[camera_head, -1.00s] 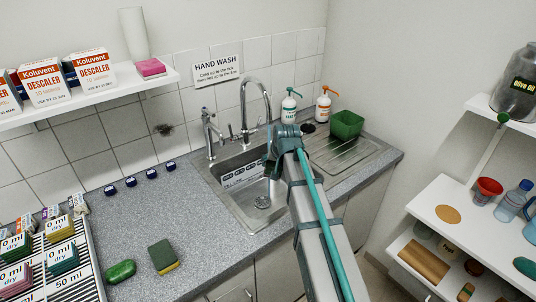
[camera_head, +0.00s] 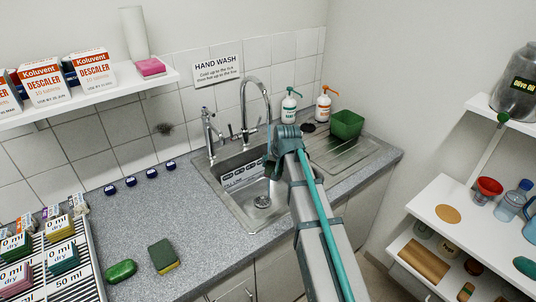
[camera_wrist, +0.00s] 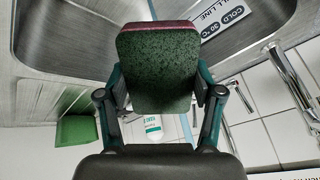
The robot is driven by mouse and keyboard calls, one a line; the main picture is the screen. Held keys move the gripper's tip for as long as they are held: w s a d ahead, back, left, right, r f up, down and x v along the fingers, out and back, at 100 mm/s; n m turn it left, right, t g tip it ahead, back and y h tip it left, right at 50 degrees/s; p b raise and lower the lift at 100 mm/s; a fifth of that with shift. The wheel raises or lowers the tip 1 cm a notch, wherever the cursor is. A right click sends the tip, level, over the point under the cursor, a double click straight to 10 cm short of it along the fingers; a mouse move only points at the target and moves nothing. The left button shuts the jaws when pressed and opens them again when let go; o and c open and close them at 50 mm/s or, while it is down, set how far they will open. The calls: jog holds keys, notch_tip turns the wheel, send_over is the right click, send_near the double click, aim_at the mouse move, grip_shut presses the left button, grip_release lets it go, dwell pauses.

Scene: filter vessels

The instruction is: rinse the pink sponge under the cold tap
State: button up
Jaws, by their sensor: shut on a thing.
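My gripper (camera_head: 275,152) is over the sink (camera_head: 238,205), near the taps. In the wrist view my gripper (camera_wrist: 160,92) is shut on a sponge (camera_wrist: 158,65). The sponge's dark green scouring face is toward the camera and a thin pink edge shows at its top. The head view does not show the sponge clearly. A tall curved tap (camera_head: 245,98) rises behind the sink, with a shorter tap (camera_head: 208,130) to its left.
A fill-line label (camera_head: 243,173) marked cold is inside the sink. Soap bottles (camera_head: 290,108) and a green tub (camera_head: 346,124) stand on the right. A green-and-yellow sponge (camera_head: 163,256) lies on the counter; a rack of sponges (camera_head: 85,275) is at left.

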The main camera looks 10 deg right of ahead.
jog(key=shift+s+r, duration=0.1)
dwell(0.3)
jog(key=s+r+p, duration=0.3)
jog(key=s, duration=0.1)
jog(key=shift+s+d+r, duration=0.35)
jog(key=shift+s+r, duration=0.05)
dwell(0.7)
